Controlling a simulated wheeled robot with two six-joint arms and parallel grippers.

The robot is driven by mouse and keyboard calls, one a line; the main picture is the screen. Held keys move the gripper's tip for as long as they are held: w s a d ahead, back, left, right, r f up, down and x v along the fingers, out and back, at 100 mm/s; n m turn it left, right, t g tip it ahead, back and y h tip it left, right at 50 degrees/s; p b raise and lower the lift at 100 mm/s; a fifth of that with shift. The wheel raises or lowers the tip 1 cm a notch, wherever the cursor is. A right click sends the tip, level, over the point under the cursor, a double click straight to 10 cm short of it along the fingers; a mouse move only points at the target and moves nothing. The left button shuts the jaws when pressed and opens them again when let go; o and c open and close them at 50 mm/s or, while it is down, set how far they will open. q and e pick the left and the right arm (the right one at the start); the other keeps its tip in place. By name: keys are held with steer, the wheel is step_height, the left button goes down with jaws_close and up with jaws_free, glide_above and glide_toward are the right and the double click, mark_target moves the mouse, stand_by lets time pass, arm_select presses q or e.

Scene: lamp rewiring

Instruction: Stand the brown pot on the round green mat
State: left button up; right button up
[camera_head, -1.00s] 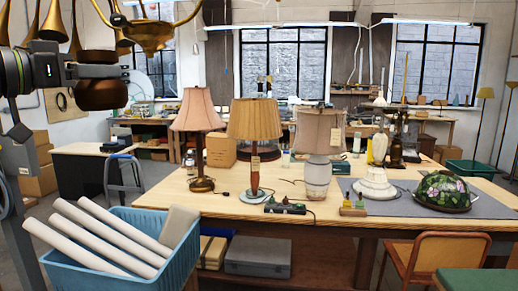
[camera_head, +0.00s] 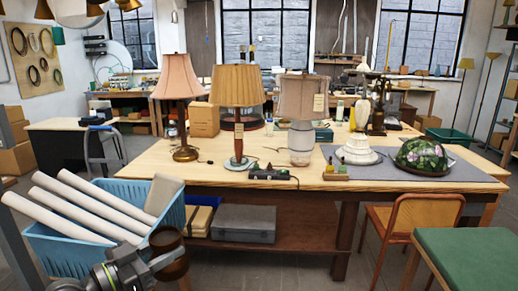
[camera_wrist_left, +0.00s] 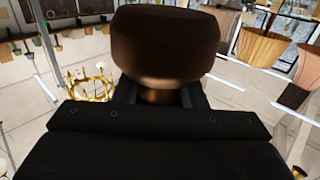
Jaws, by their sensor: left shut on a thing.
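The brown pot (camera_head: 167,240) is at the lower left of the head view, in front of the blue basket's right corner. My left gripper (camera_head: 152,262) comes in from the bottom edge and is shut on the pot. In the left wrist view the dark brown, rounded pot (camera_wrist_left: 165,45) fills the upper middle, between the fingers of the gripper (camera_wrist_left: 160,95). The pot looks tilted in the head view. I see no round green mat in these frames. My right gripper is not in view.
A blue basket (camera_head: 60,245) with pale rolls stands left of the pot. The wooden workbench (camera_head: 225,180) carries several lamps and a grey mat (camera_head: 465,175). An orange chair (camera_head: 410,218) and a green-topped table (camera_head: 470,255) are at right. Open floor (camera_head: 310,272) lies between.

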arm_select(q)
steer(key=s+f+n+t+y+b, duration=0.1)
steer(key=s+f+n+t+y, duration=0.1)
steer(key=s+f, duration=0.9)
steer(key=shift+s+a+n+t+y, duration=0.2)
steer(key=shift+s+n+t+y, duration=0.2)
steer(key=shift+s+y, duration=0.6)
steer(key=shift+s+a, duration=0.1)
steer(key=shift+a, duration=0.05)
